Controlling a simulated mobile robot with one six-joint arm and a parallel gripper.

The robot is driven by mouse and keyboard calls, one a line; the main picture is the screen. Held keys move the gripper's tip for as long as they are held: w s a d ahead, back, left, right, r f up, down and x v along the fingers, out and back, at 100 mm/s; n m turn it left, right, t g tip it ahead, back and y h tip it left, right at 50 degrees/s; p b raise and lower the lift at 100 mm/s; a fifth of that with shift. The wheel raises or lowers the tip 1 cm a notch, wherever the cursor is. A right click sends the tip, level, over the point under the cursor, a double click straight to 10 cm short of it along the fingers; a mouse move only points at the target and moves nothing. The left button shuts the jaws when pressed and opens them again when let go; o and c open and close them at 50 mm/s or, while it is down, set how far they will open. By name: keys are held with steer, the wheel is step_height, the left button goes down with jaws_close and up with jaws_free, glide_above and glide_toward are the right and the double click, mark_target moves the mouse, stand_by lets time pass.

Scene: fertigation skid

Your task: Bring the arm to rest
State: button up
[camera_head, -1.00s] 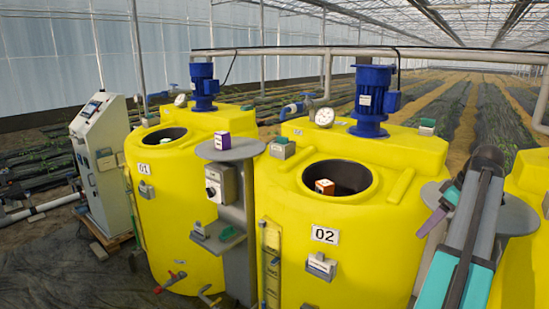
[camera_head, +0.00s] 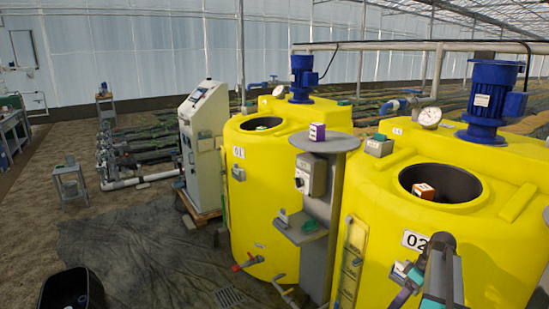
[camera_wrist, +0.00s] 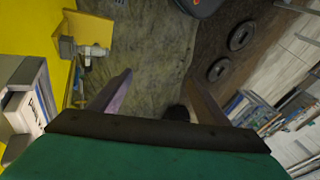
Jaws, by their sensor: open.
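My gripper (camera_head: 402,288) is in the lower right of the head view, in front of the yellow tank marked 02 (camera_head: 475,230). Part of my arm (camera_head: 441,275) rises beside it and is cut off by the lower edge. In the wrist view my gripper (camera_wrist: 158,92) shows two fingers well apart, the left one purple, with nothing between them but the dark floor sheet (camera_wrist: 150,45) farther off. The gripper is open and empty. The gap between it and the tank cannot be told.
The yellow tank marked 01 (camera_head: 265,190) stands left of tank 02. A grey post with a round top (camera_head: 325,145) between them bears a purple box (camera_head: 317,131). A white cabinet (camera_head: 203,150) stands farther left. A black bin (camera_head: 70,290) is at lower left; floor between is open.

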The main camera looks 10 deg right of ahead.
steer(key=s+a+f+n+g+b, duration=0.1)
steer(key=s+a+f+g+b, duration=0.15)
steer(key=a+f, duration=1)
steer(key=s+a+f+g+b, duration=0.1)
steer(key=s+a+f+g, duration=0.15)
steer(key=a+f, duration=1)
steer(key=s+a+f+g+h+b, duration=0.2)
steer(key=s+a+f, duration=0.8)
steer(key=s, duration=0.1)
steer(key=s+f+m+t+h, duration=0.1)
steer(key=s+f+m+h, duration=0.2)
steer(key=s+f+m, duration=0.4)
steer(key=shift+s+d+f+h+b, duration=0.25)
steer(key=shift+s+f+b, duration=0.2)
steer(key=shift+s, duration=0.75)
